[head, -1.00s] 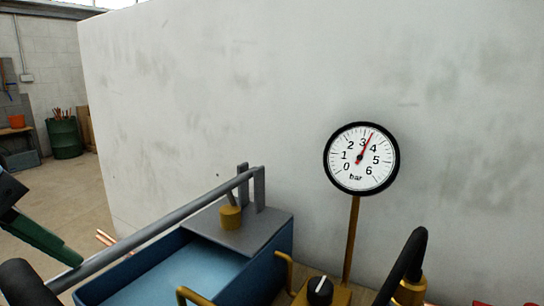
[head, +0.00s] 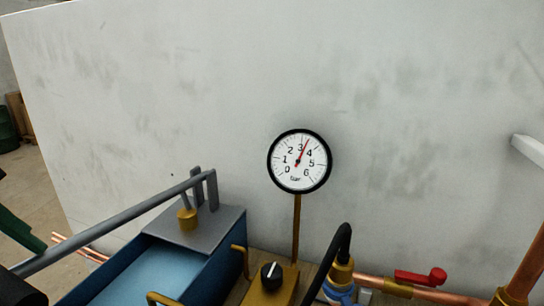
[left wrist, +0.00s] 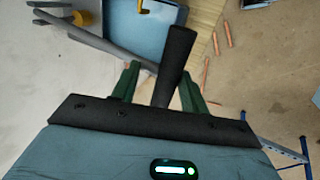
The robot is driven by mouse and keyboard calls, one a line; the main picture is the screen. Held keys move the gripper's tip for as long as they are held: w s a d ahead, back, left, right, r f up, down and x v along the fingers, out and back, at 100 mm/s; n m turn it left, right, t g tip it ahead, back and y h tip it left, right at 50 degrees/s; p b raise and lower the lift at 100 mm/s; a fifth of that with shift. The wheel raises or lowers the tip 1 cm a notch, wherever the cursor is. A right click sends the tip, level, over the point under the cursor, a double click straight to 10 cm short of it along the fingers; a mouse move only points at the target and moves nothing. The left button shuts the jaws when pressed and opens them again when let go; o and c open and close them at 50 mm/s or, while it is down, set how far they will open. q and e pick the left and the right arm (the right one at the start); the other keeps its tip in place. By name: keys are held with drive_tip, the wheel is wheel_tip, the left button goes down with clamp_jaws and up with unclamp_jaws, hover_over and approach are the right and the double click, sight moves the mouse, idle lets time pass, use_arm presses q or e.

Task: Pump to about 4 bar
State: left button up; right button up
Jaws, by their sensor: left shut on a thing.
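The pressure gauge (head: 287,176) has a white dial marked 0 to 6 bar. Its red needle points between 3 and 4, near 3.5. The blue pump tank (head: 215,268) has a grey lever (head: 110,221) running down to the left from its pivot post. In the left wrist view, my left gripper (left wrist: 160,74) has its green fingers on both sides of the black lever grip (left wrist: 176,56) and is shut on it. In the head view, part of a green finger (head: 18,230) shows at the left edge. My right gripper is not in view.
A brass valve block with a black knob (head: 271,276) stands below the gauge. A black hose (head: 340,245) rises beside it. Copper pipe with a red valve handle (head: 420,277) lies at right. A pale wall (head: 150,90) closes the back.

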use_arm(q)
drive_tip(key=shift+g, duration=0.5)
drive_tip(key=r+p, duration=0.2)
drive_tip(key=w+r+p, duration=0.1)
drive_tip(key=r+p, duration=0.1)
drive_tip(key=shift+w+d+r+p, duration=0.2)
drive_tip(key=shift+p, duration=0.1)
drive_tip(key=shift+w+d+r+g+y+p, duration=0.1)
drive_tip(key=shift+w+r+g+y+p, duration=0.1)
drive_tip(key=shift+r+g+y+p, duration=0.25)
drive_tip(key=shift+f, duration=0.25)
drive_tip(key=shift+f, duration=0.1)
drive_tip(key=shift+s+f+h, duration=0.1)
drive_tip(key=shift+h, duration=0.15)
